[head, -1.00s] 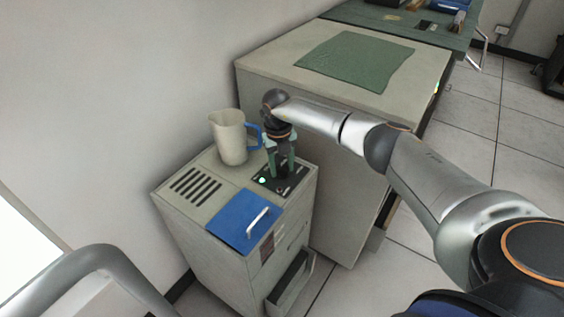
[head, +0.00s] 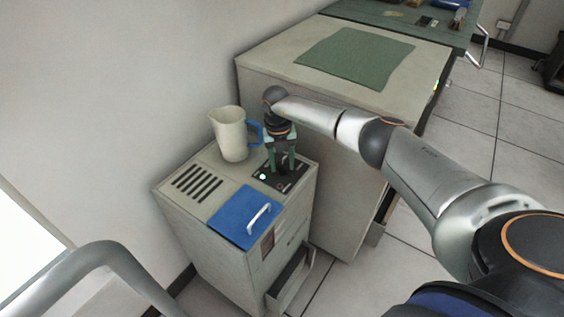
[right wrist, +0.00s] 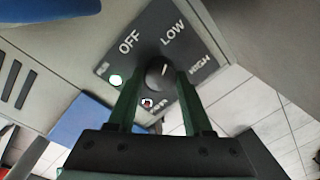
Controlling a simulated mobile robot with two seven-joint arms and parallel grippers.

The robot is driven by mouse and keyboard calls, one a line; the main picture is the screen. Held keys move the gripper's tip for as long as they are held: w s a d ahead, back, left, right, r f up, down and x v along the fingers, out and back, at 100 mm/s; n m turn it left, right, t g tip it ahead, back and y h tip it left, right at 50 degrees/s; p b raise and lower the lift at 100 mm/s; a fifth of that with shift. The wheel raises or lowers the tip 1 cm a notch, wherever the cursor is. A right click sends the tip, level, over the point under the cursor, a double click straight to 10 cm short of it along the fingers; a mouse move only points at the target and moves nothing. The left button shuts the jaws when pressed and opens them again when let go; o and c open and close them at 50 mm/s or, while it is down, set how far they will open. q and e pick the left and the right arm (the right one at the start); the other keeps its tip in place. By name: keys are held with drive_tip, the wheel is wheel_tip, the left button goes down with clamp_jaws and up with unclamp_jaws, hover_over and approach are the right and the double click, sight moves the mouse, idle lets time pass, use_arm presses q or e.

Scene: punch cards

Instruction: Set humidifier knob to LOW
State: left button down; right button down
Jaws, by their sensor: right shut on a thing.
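The humidifier (head: 236,279) is a beige cabinet with a dark control panel (head: 267,180) on top. In the right wrist view the black round knob (right wrist: 160,74) sits on the panel, with OFF (right wrist: 129,42), LOW (right wrist: 172,33) and HIGH (right wrist: 199,63) printed around it. A short white mark on the knob appears to point about toward LOW, but its exact angle is hard to read. My right gripper (head: 283,168) reaches down from above, its green fingers shut on the knob, as the right wrist view (right wrist: 160,84) also shows. My left gripper is out of view.
A cream jug (head: 231,136) with a blue handle stands behind the panel. A blue lid (head: 236,215) with a white handle and a slotted vent (head: 196,183) share the top. A larger beige cabinet (head: 290,68) with a green mat (head: 357,57) stands close behind.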

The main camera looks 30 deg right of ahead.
sight(279, 166)
drive_tip(key=shift+c, duration=1.6)
unclamp_jaws()
drive_tip(key=shift+w+r, duration=0.1)
drive_tip(key=shift+r, duration=0.45)
wheel_tip(279, 166, up, 12)
drive_tip(key=p, duration=0.2)
drive_tip(key=shift+a+f, duration=0.25)
drive_tip(key=shift+a, duration=0.1)
